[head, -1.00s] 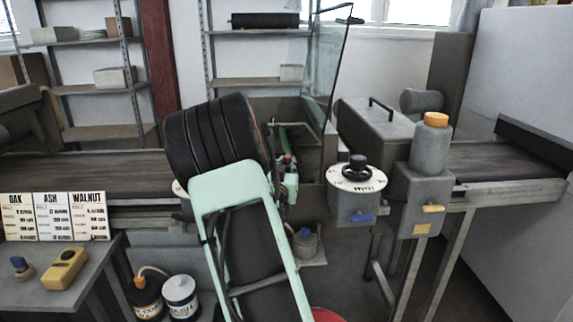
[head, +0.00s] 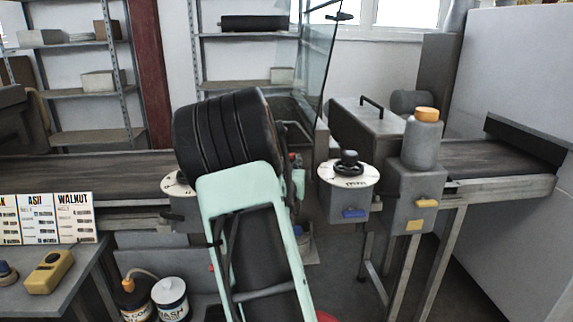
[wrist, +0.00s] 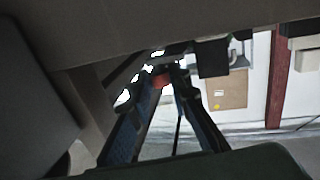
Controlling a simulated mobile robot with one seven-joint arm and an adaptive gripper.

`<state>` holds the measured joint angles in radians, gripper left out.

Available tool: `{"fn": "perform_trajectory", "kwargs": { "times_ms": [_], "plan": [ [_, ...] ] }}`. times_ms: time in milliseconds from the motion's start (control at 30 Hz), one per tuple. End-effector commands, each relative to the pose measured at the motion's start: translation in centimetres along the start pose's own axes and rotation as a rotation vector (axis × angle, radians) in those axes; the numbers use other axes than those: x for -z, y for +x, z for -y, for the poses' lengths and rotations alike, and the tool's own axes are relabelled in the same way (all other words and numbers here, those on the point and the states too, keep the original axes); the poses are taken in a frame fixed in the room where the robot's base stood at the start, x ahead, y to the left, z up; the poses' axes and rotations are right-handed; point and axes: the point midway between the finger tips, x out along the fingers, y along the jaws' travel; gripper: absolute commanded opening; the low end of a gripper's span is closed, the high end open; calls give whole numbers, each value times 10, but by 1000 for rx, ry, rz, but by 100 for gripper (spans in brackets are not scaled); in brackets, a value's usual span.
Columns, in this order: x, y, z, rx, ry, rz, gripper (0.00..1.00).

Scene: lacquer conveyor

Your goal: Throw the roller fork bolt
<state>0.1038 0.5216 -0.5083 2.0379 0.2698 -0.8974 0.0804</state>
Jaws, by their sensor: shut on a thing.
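In the wrist view my gripper (wrist: 163,88) shows two long dark fingers with blue inner faces, closing toward their tips on a small red-orange piece (wrist: 161,80). It looks like the knob of the roller fork bolt; its shank and the fork around it are not clear. In the head view my mint-green arm with its large black ribbed joint stands in front of the machine and hides most of the gripper. Only a small red spot and mint-green parts show at the joint's right edge, so how the bolt sits there cannot be told.
The conveyor (head: 90,167) runs behind my arm. A round dial with a black knob (head: 348,165) and a grey bottle with an orange cap (head: 424,135) stand right of it. A glass panel (head: 312,65) rises behind. A side table (head: 75,272) and cans (head: 170,298) are at lower left.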

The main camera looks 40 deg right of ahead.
Motion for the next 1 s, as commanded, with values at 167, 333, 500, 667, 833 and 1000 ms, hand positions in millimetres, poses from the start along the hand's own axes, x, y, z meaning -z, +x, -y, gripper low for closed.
{"fn": "perform_trajectory", "kwargs": {
  "times_ms": [167, 333, 500, 667, 833, 1000],
  "plan": [
    [1, 0, -6, -11, -1, 0, 22],
    [1, 0, -5, -10, -1, -1, 25],
    [1, 0, -4, -8, -1, 0, 25],
    [1, -3, -4, -7, 0, 0, 25],
    [1, -23, -2, -5, 1, 1, 25],
    [1, -56, -2, -5, 3, 0, 25]
  ]
}}
